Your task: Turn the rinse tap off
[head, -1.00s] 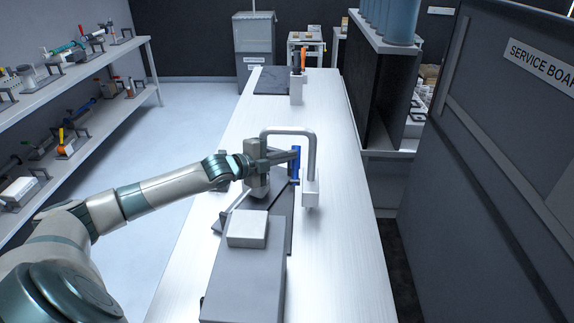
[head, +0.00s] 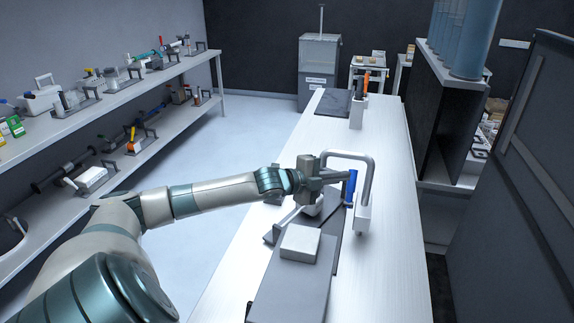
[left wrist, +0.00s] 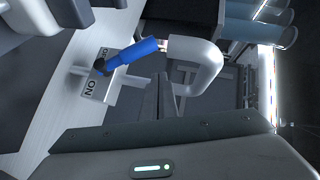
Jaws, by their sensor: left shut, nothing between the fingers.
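The rinse tap has a grey bent spout pipe (head: 366,165) and a blue handle (head: 351,190) beside it on the bench. In the left wrist view the blue handle (left wrist: 130,58) lies slantwise in front of a small plate (left wrist: 98,85) marked ON; its other marking is partly hidden by the handle. The grey pipe (left wrist: 197,65) is to the right of the handle. My left gripper (head: 338,176) is shut and empty, with its tips close to the left of the handle. I cannot tell whether they touch. My right gripper is not in view.
A grey box with a pale block (head: 300,243) stands on the white bench (head: 385,260) in front of the tap. A holder (head: 358,112) with coloured handles stands farther back. Shelves (head: 150,75) line the left wall. A dark cabinet (head: 450,120) is on the right.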

